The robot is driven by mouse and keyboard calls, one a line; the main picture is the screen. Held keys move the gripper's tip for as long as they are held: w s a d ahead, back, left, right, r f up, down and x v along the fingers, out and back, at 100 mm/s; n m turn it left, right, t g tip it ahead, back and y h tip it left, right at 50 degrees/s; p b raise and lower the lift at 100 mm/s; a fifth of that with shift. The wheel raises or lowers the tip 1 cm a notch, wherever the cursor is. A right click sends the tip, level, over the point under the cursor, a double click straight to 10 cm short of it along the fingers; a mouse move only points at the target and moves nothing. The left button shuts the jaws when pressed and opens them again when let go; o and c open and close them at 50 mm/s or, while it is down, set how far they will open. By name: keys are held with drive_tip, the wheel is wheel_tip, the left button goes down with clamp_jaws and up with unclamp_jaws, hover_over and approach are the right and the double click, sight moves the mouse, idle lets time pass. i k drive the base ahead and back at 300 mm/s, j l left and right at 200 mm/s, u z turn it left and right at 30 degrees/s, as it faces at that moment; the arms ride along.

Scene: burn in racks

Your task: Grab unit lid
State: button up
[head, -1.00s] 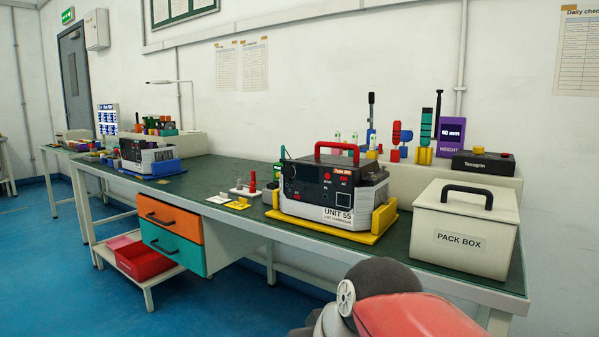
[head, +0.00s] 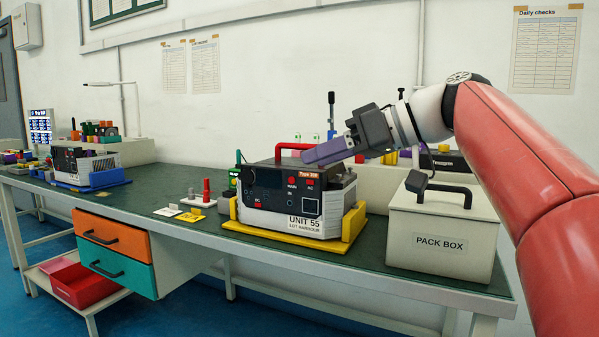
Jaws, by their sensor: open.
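Unit 55 (head: 272,198) is a dark-fronted, pale-sided box sitting upright on a yellow base (head: 275,236) on the bench. The gripper is open and empty.
A cream pack box (head: 440,225) with a black handle stands right of the unit, below my arm. Small cards and a red-pegged holder (head: 203,198) lie to the left. Another unit on a blue base (head: 90,170) stands farther left. The green bench top (head: 160,195) between is mostly clear.

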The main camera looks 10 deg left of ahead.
sight(347, 177)
drive_tip(key=i, duration=1)
